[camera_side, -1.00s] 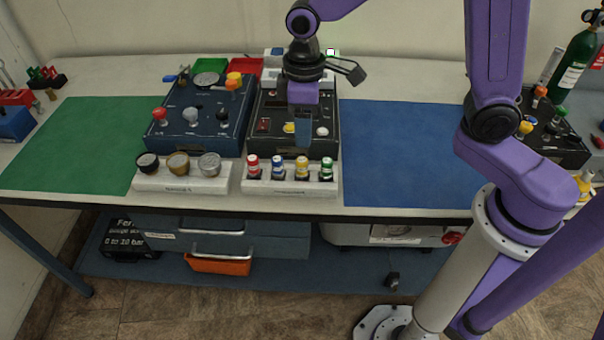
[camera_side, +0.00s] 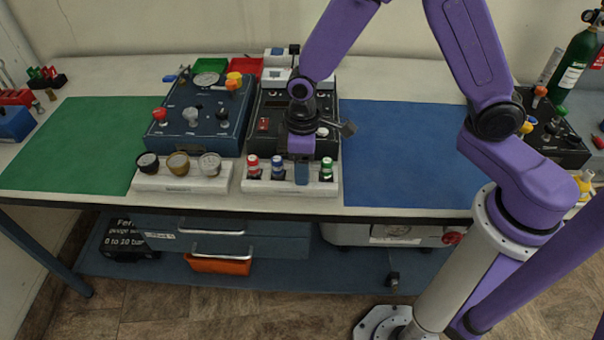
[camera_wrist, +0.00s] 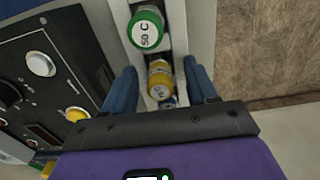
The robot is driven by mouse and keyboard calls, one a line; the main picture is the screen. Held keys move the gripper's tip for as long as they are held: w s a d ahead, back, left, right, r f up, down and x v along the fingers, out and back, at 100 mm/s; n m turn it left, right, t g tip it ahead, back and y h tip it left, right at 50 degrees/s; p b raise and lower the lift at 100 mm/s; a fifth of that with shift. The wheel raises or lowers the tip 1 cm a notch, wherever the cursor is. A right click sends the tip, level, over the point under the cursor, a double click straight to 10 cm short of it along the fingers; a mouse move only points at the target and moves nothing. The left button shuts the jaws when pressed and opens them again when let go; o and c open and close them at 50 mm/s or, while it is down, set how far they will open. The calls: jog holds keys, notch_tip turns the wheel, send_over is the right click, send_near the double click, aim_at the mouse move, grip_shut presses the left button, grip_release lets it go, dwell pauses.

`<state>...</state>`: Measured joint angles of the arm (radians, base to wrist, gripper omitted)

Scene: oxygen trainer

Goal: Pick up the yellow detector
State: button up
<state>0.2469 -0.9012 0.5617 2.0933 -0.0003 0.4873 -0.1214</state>
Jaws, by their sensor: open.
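The yellow detector (camera_wrist: 159,86) stands in a white rack (camera_wrist: 180,30), in a row between a green-capped detector (camera_wrist: 146,29) and a mostly hidden blue one (camera_wrist: 169,103). In the wrist view my gripper (camera_wrist: 162,79) is open, with one blue finger on each side of the yellow detector and gaps visible. In the side view my gripper (camera_side: 302,173) points down over the rack (camera_side: 262,187) and hides the yellow detector. The red (camera_side: 253,166), blue (camera_side: 278,166) and green (camera_side: 326,168) detectors show around it.
A black panel box (camera_side: 325,145) stands right behind the rack. A rack of gauges (camera_side: 180,186) and a blue panel box (camera_side: 195,140) are to the left. The green mat (camera_side: 80,145) and blue mat (camera_side: 400,150) are clear. The table's front edge is close.

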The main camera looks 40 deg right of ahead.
jog(key=shift+f, duration=0.15)
grip_shut()
